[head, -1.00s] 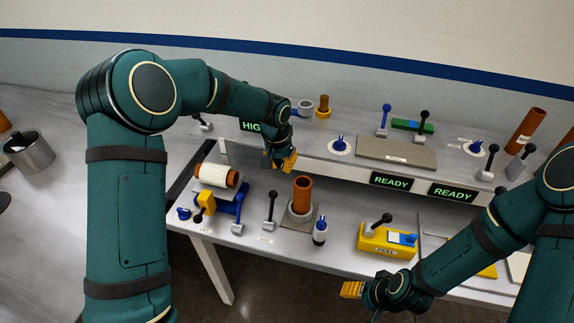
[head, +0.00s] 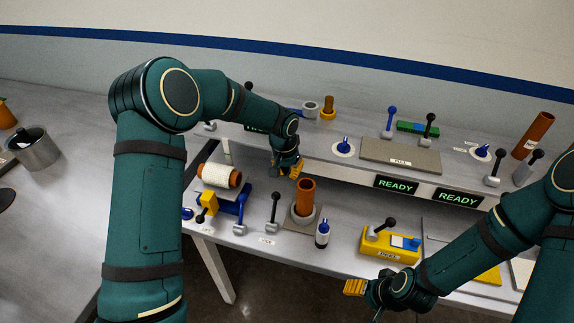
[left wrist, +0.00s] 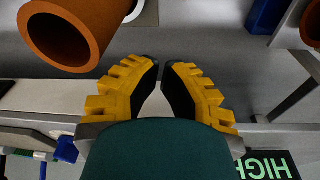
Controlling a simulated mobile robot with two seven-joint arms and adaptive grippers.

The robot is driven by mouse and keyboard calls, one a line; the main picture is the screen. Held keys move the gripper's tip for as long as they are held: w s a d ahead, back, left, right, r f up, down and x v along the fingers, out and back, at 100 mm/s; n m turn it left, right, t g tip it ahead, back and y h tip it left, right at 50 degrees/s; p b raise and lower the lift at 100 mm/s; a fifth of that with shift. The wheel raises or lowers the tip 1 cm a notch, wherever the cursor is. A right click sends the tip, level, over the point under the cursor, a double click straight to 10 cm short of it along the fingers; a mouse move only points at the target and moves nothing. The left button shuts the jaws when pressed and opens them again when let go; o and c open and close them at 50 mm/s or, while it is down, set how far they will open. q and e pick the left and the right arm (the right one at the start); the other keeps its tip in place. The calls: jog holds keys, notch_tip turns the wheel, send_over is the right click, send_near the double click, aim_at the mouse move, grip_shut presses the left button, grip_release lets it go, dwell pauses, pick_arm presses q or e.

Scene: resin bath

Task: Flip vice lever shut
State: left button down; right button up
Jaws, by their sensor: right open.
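A black-knobbed lever (head: 273,212) stands upright on the lower shelf, left of a brown tube (head: 306,192) set in a grey collar. I cannot read which label marks the vice. A blue and yellow fixture (head: 233,206) with its own levers stands further left. My left gripper (head: 291,171) is above and behind the tube, at the upper shelf's front edge. In the left wrist view its fingertips (left wrist: 161,66) are nearly together with nothing between them; a brown tube (left wrist: 50,45) shows at top left. My right gripper (head: 354,287) is open and empty in front of the lower shelf.
A white roll (head: 221,176) lies behind the fixture. A yellow box (head: 390,246) with a black-knobbed lever is further right. The upper shelf carries READY signs (head: 396,184), a grey plate (head: 400,155) and several levers.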

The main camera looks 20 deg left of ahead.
aim_at(274, 210)
pick_arm(q)
jog(key=f, duration=0.5)
jog(key=shift+w+d, duration=0.2)
jog(key=shift+w, duration=0.15)
jog(key=shift+s+a+r+p, duration=0.1)
jog(key=shift+s+a+r, duration=0.05)
jog(key=shift+s, duration=0.5)
jog(key=shift+s+a+r+p, duration=0.1)
jog(key=shift+s+a+p, duration=0.1)
jog(key=shift+s, duration=0.4)
jog(key=shift+s+a+r+p, duration=0.1)
jog(key=shift+s+a+r, duration=0.05)
jog(key=shift+s, duration=0.5)
